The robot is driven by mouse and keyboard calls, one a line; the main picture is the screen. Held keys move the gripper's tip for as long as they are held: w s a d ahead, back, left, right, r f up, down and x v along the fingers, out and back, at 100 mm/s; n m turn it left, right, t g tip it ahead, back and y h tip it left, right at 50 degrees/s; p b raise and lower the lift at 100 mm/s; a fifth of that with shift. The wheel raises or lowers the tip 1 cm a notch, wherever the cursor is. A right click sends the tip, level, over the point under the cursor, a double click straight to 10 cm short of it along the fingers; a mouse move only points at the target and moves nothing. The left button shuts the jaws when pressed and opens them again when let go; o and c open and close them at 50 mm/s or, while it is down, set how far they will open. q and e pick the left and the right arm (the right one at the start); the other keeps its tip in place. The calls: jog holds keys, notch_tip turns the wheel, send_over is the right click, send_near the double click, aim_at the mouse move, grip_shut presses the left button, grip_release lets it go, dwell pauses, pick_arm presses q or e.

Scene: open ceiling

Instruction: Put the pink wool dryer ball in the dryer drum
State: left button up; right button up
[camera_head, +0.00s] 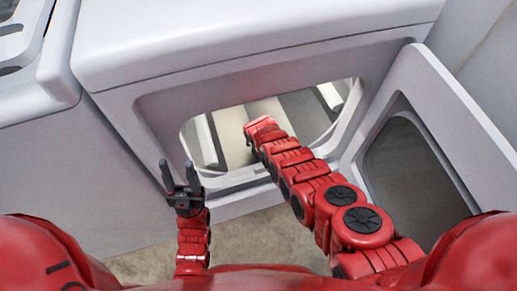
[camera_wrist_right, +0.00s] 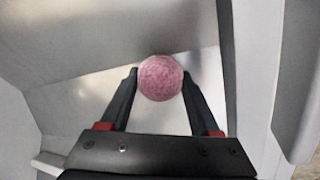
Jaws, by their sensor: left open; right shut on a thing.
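The pink wool dryer ball (camera_wrist_right: 160,78) is a round, textured ball held between the fingertips of my right gripper (camera_wrist_right: 160,82) in the right wrist view. The dryer (camera_head: 240,60) is a white machine with its front opening facing me. Its drum (camera_head: 238,140) shows pale grey inside the opening. My right arm reaches into the opening in the head view, and its gripper and the ball are hidden there. My left gripper (camera_head: 182,175) is open and empty, pointing up in front of the dryer, left of the opening.
The dryer door (camera_head: 455,110) stands open on the right, beside my right arm. The opening's rim (camera_head: 225,182) surrounds the arm. Another white appliance (camera_head: 40,70) stands at the left. Bare floor (camera_head: 145,262) shows below the dryer.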

jog(key=shift+f, duration=0.25)
jog(key=o, duration=1.3)
jog(key=shift+o, duration=0.2)
jog(key=p+v, duration=0.7)
jog(key=shift+w, duration=0.2)
jog(key=p+v, duration=0.2)
jog(key=v, duration=0.3)
jog(key=shift+s+r, duration=0.2)
jog(key=shift+r, duration=0.15)
